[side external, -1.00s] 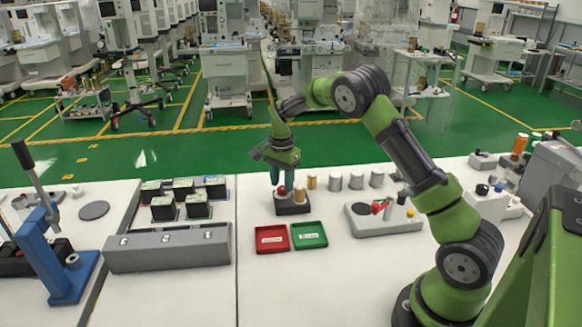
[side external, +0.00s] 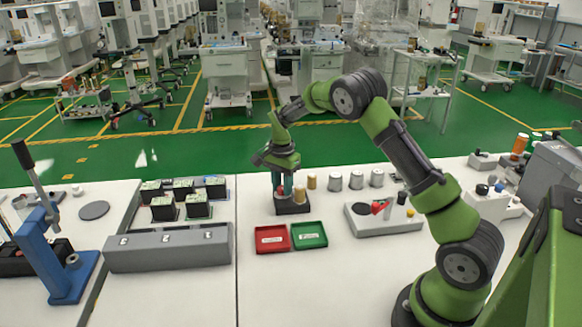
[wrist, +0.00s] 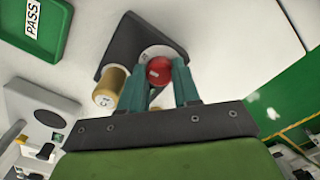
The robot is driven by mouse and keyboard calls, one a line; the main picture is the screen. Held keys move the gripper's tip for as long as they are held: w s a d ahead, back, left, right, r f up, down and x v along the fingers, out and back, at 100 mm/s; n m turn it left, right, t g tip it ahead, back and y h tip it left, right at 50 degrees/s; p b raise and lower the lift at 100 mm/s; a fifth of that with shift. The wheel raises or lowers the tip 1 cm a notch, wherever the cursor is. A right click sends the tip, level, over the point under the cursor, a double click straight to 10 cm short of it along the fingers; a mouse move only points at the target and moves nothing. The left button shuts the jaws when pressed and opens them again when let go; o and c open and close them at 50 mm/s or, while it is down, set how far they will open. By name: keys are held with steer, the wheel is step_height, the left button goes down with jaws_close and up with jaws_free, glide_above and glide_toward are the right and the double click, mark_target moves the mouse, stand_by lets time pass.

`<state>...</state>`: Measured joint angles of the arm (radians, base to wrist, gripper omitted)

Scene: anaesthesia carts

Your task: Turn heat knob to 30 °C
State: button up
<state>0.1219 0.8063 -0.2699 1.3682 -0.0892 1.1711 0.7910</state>
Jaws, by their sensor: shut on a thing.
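The heat knob (wrist: 159,71) is a red round knob on a pale dial, on a dark block (side external: 291,207) behind the trays. In the wrist view it sits between the teal fingertips of my gripper (wrist: 160,80), which is shut on it. In the side view my gripper (side external: 283,190) points down over the block, and its fingers partly hide the knob. No temperature marks can be read, so the knob's setting cannot be told.
A brass cylinder (side external: 311,181) stands close beside the block, with grey cylinders (side external: 335,181) to its right. A red tray (side external: 273,239) and a green tray (side external: 310,235) lie in front. A grey panel with knobs (side external: 383,218) stands at right.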

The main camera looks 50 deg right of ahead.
steer(key=n, duration=0.5)
steer(key=shift+n, duration=0.4)
steer(key=n, duration=0.5)
steer(key=shift+r+n, duration=0.1)
steer(key=shift+n, duration=0.2)
stand_by(0.3)
steer(key=o, duration=0.8)
steer(key=shift+c, duration=0.2)
step_height(320, 180, up, 17)
